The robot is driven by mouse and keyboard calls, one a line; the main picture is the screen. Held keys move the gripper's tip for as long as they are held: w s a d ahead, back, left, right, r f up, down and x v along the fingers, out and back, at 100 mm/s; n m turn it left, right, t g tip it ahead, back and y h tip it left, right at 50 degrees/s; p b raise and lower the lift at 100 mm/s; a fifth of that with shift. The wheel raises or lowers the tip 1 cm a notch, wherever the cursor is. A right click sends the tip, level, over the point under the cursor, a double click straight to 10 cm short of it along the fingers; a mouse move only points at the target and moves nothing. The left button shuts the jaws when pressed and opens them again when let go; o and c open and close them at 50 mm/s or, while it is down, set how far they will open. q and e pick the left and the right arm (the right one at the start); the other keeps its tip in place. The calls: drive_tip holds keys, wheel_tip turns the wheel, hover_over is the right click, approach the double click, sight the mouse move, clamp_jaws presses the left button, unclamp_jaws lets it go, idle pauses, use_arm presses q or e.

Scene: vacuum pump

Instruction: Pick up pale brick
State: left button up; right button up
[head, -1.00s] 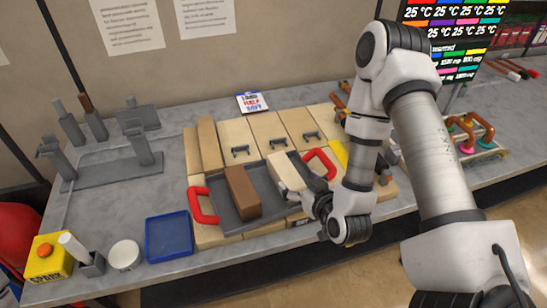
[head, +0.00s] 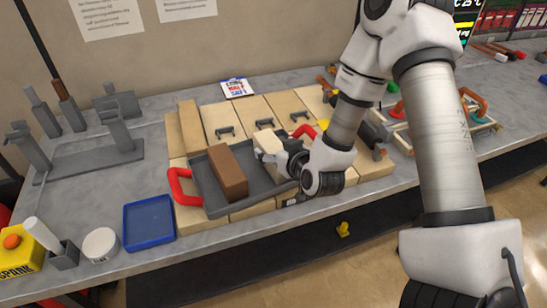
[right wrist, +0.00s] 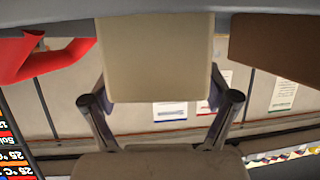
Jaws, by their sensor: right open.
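The pale brick (head: 268,140) stands in the grey tray (head: 201,181), right of a brown brick (head: 228,172). My right gripper (head: 272,157) is at the near side of the pale brick and partly hides it. In the right wrist view the pale brick (right wrist: 155,55) fills the upper middle, with the open fingers of my right gripper (right wrist: 160,95) on either side of it. I cannot tell whether they touch it. The brown brick (right wrist: 272,45) is at the upper right there. My left gripper is not in view.
The tray has red handles (head: 181,187) and rests on wooden blocks with dark handles. A blue tray (head: 148,222), a white round lid (head: 100,243) and a yellow box (head: 20,252) stand at the left front. Grey fixtures (head: 85,155) stand at the back left. A small yellow object (head: 342,229) lies below the table edge.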

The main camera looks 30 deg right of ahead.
drive_tip(key=shift+w+f, duration=0.25)
drive_tip(key=shift+w, duration=0.2)
drive_tip(key=shift+s+r, duration=0.15)
drive_tip(key=shift+s, duration=0.1)
drive_tip(key=c, duration=1.2)
clamp_jaws()
drive_tip(key=shift+w, duration=0.1)
drive_tip(key=shift+r, duration=0.1)
